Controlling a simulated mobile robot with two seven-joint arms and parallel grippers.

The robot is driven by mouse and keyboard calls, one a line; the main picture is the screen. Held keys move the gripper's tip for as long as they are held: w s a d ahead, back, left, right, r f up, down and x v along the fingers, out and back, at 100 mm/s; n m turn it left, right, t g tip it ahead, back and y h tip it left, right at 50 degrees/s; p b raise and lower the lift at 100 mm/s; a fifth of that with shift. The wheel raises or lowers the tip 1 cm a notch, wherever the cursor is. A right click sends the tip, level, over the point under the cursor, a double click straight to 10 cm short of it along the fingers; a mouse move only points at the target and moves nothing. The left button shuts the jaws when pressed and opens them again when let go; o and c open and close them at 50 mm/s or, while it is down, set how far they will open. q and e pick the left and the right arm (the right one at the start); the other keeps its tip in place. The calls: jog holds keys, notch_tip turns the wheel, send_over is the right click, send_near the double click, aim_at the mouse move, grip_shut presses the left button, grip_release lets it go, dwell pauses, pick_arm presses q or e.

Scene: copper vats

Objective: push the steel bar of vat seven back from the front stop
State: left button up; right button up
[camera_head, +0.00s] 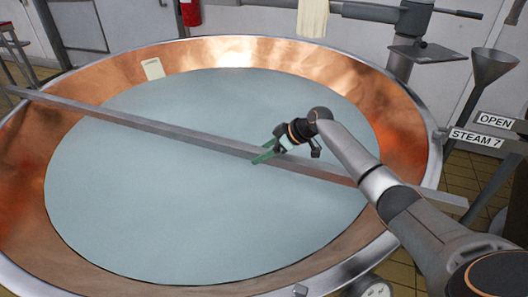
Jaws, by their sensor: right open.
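The steel bar (160,128) is a long, straight grey bar across the copper vat (330,60). It runs from the far left rim to the near right rim, over pale liquid (210,220) that fills the vat. My right gripper (264,156), with green fingers, is open at the bar, a little right of the bar's middle. Its fingertips overlap the bar in the picture; I cannot tell whether they touch it. My right arm reaches in from the lower right and hides part of the bar. My left gripper is not in view.
Signs reading OPEN (495,121) and STEAM 7 (476,138) stand at the right. A steel funnel (493,66) is behind them. A pale cloth (313,18) hangs at the back. A white tag (153,69) is on the inner wall.

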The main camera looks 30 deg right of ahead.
jog(key=p+v, duration=0.1)
jog(key=v, duration=1.1)
jog(key=shift+s+r, duration=0.2)
jog(key=shift+s, duration=0.1)
